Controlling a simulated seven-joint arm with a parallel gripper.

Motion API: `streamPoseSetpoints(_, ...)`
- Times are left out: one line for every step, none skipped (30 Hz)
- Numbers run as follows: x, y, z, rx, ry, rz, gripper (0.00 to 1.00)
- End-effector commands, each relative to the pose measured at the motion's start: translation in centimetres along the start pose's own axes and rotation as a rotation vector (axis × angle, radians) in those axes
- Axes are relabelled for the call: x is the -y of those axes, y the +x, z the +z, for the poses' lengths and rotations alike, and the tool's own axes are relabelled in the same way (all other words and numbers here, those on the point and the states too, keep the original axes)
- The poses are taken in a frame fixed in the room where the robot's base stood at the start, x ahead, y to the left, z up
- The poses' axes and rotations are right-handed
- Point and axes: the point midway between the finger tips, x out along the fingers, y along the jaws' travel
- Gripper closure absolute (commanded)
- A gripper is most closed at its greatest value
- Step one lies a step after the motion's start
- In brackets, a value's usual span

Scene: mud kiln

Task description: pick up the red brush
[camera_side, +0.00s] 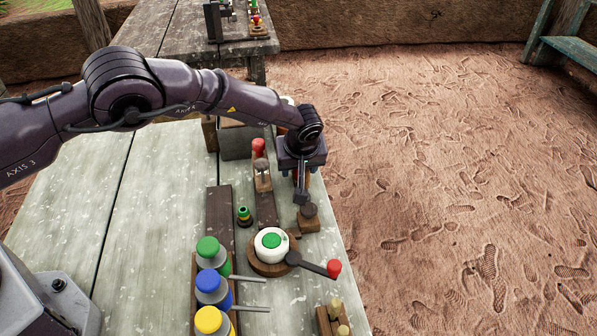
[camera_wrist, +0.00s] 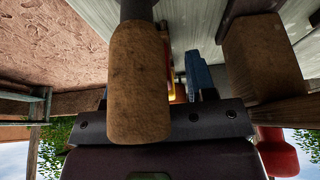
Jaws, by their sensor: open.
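A brown cork-like piece (camera_wrist: 138,85) fills the middle there.
Green (camera_side: 208,248), blue (camera_side: 209,282) and yellow (camera_side: 209,320) capped bottles stand at the front. A round wooden stand (camera_side: 256,264) holds a white pot with a green centre. A red-knobbed lever (camera_side: 333,268) sticks out beside it. A grey box (camera_side: 236,141) stands behind. The table's left is clear.

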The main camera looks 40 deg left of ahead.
Motion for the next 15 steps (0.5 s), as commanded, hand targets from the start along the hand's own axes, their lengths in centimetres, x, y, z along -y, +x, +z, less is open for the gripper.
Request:
streamPoseSetpoints(-0.04, 0.09, -0.04, -0.001, 0.0, 0.002, 0.49)
streamPoseSetpoints(-0.04, 0.09, -0.04, -0.001, 0.0, 0.002, 0.49)
streamPoseSetpoints(-0.04, 0.08, -0.04, -0.001, 0.0, 0.002, 0.49)
streamPoseSetpoints(-0.04, 0.07, -0.04, -0.001, 0.0, 0.001, 0.49)
streamPoseSetpoints(-0.04, 0.07, -0.04, -0.001, 0.0, 0.001, 0.49)
streamPoseSetpoints(-0.03, 0.06, -0.04, -0.001, 0.0, 0.001, 0.49)
streamPoseSetpoints(-0.03, 0.06, -0.04, -0.001, 0.0, 0.001, 0.54)
streamPoseSetpoints(-0.03, 0.06, -0.03, -0.001, 0.0, 0.001, 0.6)
streamPoseSetpoints(-0.02, 0.06, -0.04, 0.0, 0.0, 0.001, 0.7)
streamPoseSetpoints(-0.02, 0.05, -0.04, -0.001, 0.0, 0.001, 0.77)
streamPoseSetpoints(-0.02, 0.05, -0.03, 0.0, 0.0, 0.001, 0.83)
streamPoseSetpoints(-0.02, 0.05, -0.04, 0.0, 0.0, 0.001, 0.93)
streamPoseSetpoints(-0.02, 0.05, -0.03, 0.0, 0.0, 0.001, 0.99)
streamPoseSetpoints(-0.01, 0.05, -0.03, 0.0, 0.0, 0.0, 1.0)
streamPoseSetpoints(-0.03, 0.02, -0.06, -0.001, 0.0, 0.001, 1.0)
